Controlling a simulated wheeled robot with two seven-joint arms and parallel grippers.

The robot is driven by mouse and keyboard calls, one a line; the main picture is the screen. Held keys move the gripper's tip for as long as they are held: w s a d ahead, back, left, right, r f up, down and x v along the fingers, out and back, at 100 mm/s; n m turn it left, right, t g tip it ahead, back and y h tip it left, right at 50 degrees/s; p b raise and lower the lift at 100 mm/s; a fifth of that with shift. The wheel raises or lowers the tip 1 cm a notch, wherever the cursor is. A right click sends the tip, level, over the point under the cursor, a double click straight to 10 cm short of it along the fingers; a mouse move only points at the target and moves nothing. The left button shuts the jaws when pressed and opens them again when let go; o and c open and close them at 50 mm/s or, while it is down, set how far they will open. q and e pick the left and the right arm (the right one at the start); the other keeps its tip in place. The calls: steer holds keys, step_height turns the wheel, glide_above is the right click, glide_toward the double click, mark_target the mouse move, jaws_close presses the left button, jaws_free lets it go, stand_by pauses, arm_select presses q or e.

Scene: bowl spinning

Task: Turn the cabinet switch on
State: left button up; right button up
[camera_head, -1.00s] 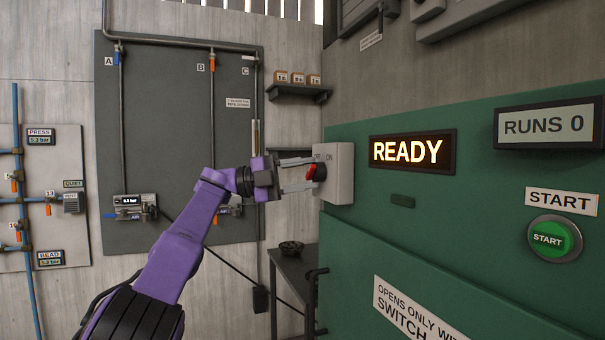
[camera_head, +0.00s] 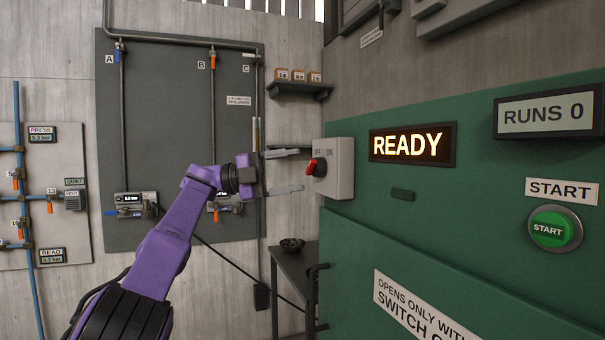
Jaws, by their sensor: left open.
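The cabinet switch (camera_head: 333,168) is a grey box with OFF and ON marked on its face, mounted at the left end of the green cabinet (camera_head: 450,215). My left gripper (camera_head: 297,171) is open just left of the knob. One finger is above the knob's height and one below it, and I see no contact. My right gripper is not in view.
A lit READY sign (camera_head: 412,145), a RUNS 0 display (camera_head: 548,117) and a green START button (camera_head: 554,229) are on the cabinet. A small dark table (camera_head: 290,262) with a dark bowl (camera_head: 291,244) stands below the gripper. A dark pipe panel (camera_head: 165,150) stands behind my arm.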

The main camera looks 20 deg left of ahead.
arm_select(q)
steer(key=v, duration=0.7)
steer(key=shift+a, duration=0.15)
steer(key=shift+f, duration=0.1)
